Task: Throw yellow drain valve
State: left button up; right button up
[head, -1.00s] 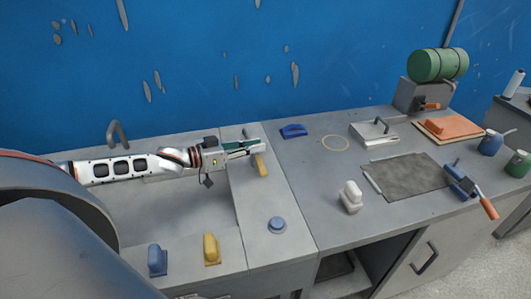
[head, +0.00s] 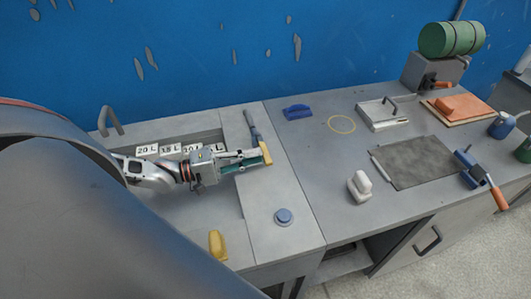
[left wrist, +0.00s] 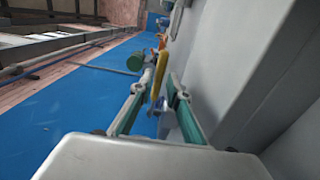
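A yellow valve handle (head: 266,153) stands on the grey ledge right of the recessed basin. My left gripper (head: 258,157) reaches it from the left, fingertips right at the handle. In the left wrist view the yellow handle (left wrist: 160,74) shows between the two green-padded fingers (left wrist: 160,84), which are apart with a gap beside it. I cannot tell whether either finger touches it. A second yellow handle (head: 217,245) stands at the front edge of the basin. My right gripper is not in view.
A grey-blue lever (head: 253,125) stands just behind the yellow handle. A blue block (head: 297,112), white handle (head: 360,186) and dark mat (head: 422,162) lie on the right worktop.

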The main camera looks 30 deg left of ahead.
aim_at(265, 153)
pick_arm(q)
jog(key=shift+x, duration=2.1)
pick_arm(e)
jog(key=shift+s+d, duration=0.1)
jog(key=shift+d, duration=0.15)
pick_arm(q)
jog(key=shift+s+r, duration=0.1)
grip_shut()
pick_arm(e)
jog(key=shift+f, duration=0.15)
